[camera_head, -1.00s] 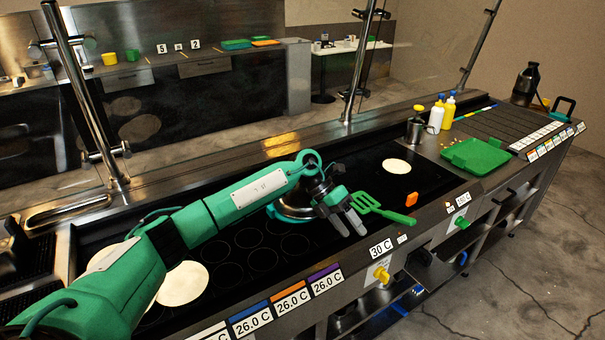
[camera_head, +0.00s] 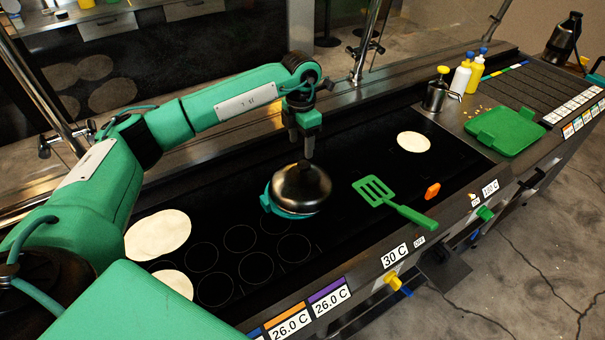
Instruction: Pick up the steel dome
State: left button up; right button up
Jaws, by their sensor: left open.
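The steel dome (camera_head: 301,188) sits on the black griddle, with a teal band or ring showing around its lower left side. A dark knob is on its top. My left gripper (camera_head: 303,155) points straight down just above the dome, with its fingers around or just behind the knob; I cannot tell whether they touch it. The left gripper is open. My right gripper is not in view.
A green slotted spatula (camera_head: 394,202) lies right of the dome. Tortillas lie at the griddle's left (camera_head: 158,235) and far right (camera_head: 414,142). An orange item (camera_head: 432,191) is near the front edge. A green tray (camera_head: 504,132) and bottles (camera_head: 461,77) stand farther right.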

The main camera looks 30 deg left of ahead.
aim_at(302, 164)
pick_arm(q)
jog(key=shift+f, duration=0.85)
jog(key=shift+f+p, duration=0.25)
jog(key=shift+p, duration=0.05)
notch_tip(302, 164, down, 4)
jog(key=shift+w+d+f+p, duration=0.1)
jog(key=shift+d+p, duration=0.05)
jog(key=shift+p, duration=0.9)
jog(key=shift+f, duration=0.25)
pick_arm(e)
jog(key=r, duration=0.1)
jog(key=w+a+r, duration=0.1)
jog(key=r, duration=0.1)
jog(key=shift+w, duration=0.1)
pick_arm(q)
jog(key=shift+c, duration=0.8)
grip_shut()
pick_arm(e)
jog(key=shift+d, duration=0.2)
